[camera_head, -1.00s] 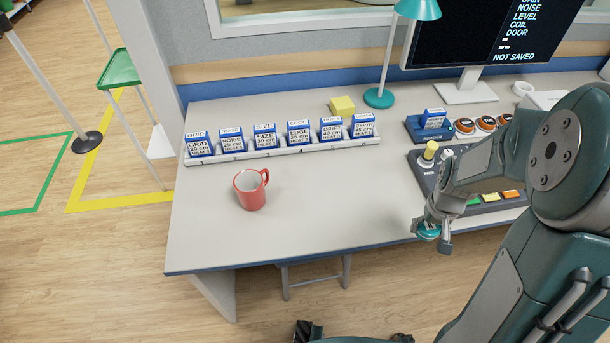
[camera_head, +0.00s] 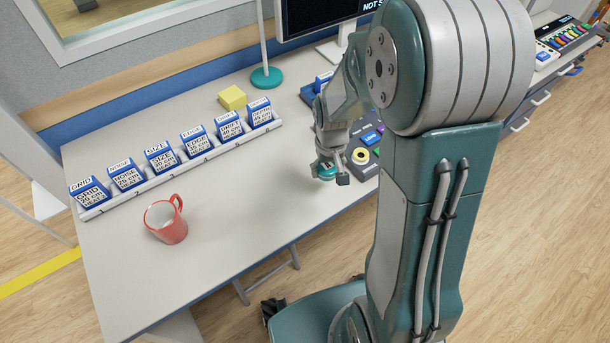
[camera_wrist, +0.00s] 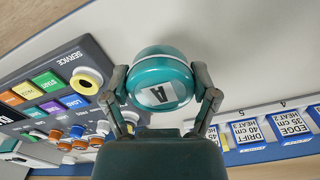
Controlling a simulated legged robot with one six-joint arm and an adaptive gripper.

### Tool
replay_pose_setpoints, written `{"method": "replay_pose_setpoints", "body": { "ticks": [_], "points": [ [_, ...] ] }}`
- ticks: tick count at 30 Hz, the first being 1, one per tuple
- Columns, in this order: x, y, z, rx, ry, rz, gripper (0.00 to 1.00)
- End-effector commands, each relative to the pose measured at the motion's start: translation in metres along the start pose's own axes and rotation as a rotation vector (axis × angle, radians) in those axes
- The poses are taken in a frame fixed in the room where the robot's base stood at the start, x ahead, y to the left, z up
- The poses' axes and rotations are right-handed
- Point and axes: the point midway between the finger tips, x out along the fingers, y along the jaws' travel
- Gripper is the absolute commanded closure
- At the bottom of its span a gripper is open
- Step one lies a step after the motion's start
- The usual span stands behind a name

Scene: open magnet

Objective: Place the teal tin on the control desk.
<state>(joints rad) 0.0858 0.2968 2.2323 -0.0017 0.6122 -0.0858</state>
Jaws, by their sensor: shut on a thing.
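The teal tin (camera_wrist: 163,77) is round, with a pale label marked "A" on its face. My gripper (camera_wrist: 162,95) is shut on it, one finger on each side. In the head view my gripper (camera_head: 329,176) holds the tin (camera_head: 325,170) low over the front part of the control desk (camera_head: 235,205), left of the button panel. Whether the tin touches the desk top is not clear. My arm hides part of the desk and the panel.
A red mug (camera_head: 167,222) stands on the desk at the left. A rack (camera_head: 185,166) with several labelled blue-and-white blocks runs along the desk. A yellow block (camera_head: 232,97), a teal lamp base (camera_head: 266,78) and a monitor (camera_head: 310,18) stand behind. The desk between mug and gripper is clear.

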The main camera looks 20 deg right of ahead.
Motion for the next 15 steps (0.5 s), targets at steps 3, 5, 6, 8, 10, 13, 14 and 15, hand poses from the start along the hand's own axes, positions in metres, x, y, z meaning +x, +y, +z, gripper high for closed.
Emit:
{"method": "replay_pose_setpoints", "body": {
  "ticks": [3,5,6,8,10,13,14,15],
  "points": [
    [0.016,-0.011,-0.019,-0.002,-0.004,-0.001,0.72],
    [0.026,-0.014,-0.026,-0.002,-0.003,-0.002,0.72],
    [0.033,-0.017,-0.03,-0.002,-0.004,-0.002,0.72],
    [0.042,-0.021,-0.037,-0.001,-0.002,-0.002,0.72],
    [0.05,-0.026,-0.044,-0.001,-0.002,-0.001,0.72],
    [0.058,-0.029,-0.05,-0.001,0.0,0.0,0.72],
    [0.059,-0.03,-0.051,0.0,0.001,0.0,0.72],
    [0.061,-0.031,-0.052,0.0,0.001,0.0,0.72]
  ]
}}
